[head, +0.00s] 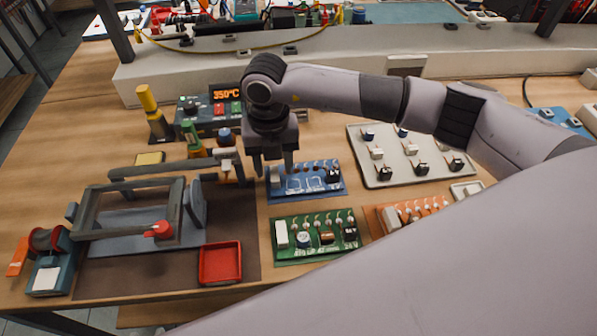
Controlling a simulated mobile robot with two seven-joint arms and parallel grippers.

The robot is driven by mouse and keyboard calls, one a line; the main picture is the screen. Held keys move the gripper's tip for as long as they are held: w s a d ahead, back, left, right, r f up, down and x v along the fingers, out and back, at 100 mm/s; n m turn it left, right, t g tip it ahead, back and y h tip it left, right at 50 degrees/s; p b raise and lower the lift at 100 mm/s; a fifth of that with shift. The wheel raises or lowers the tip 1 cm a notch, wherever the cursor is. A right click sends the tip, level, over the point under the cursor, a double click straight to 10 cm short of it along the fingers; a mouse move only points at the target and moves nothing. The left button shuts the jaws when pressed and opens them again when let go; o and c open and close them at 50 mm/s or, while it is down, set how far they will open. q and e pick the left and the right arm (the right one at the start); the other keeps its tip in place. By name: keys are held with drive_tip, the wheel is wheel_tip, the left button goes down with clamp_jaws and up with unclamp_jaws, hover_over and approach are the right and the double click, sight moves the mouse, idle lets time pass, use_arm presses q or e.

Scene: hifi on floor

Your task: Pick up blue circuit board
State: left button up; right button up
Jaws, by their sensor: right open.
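The blue circuit board (312,186) lies flat on the wooden workbench in the head view, a little right of the middle. It carries several small components, with a pale block at its left end and a dark one at its right end. My right gripper (273,170) points down over the board's left end, its fingers apart. One finger hides part of the board's left end. I cannot tell whether the fingertips touch the board. My left gripper does not show.
A green board (290,252) lies in front, and an orange board (413,208) is to the right. A white tray (357,148) holds several components. A board-holder frame (97,222) and a red tray (220,277) stand left. A soldering station (190,107) stands behind.

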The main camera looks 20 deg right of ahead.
drive_tip(key=shift+f, duration=0.95)
clamp_jaws()
drive_tip(key=shift+r, duration=0.1)
